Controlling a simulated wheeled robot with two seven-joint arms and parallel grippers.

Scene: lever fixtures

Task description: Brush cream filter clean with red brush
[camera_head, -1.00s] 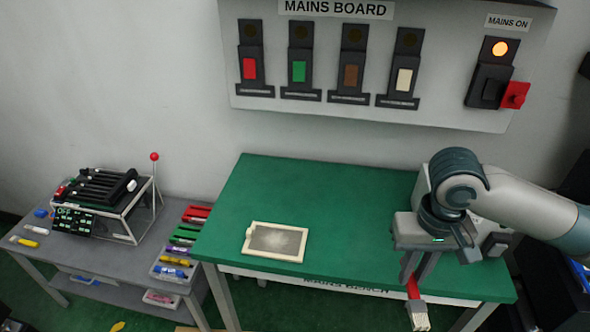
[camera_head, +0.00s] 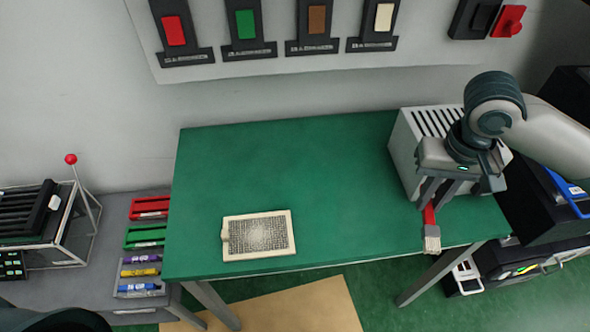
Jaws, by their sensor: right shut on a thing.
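The cream filter (camera_head: 258,236) lies flat on the green bench top (camera_head: 290,170), near its front left. It has a cream frame and a dark mesh with a pale patch in the middle. My right gripper (camera_head: 434,198) is shut on the red brush (camera_head: 430,215), near the right end of the bench. The brush hangs down with its pale bristles lowest, well to the right of the filter and apart from it. My left gripper does not show; a dark shape at the bottom left may be part of me.
A grey slotted box (camera_head: 408,150) stands on the bench behind my right gripper. Left of the bench, a grey side table (camera_head: 95,290) holds a rack with a red-knobbed lever (camera_head: 71,160) and coloured trays. A switch board (camera_head: 300,62) hangs above. The bench middle is clear.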

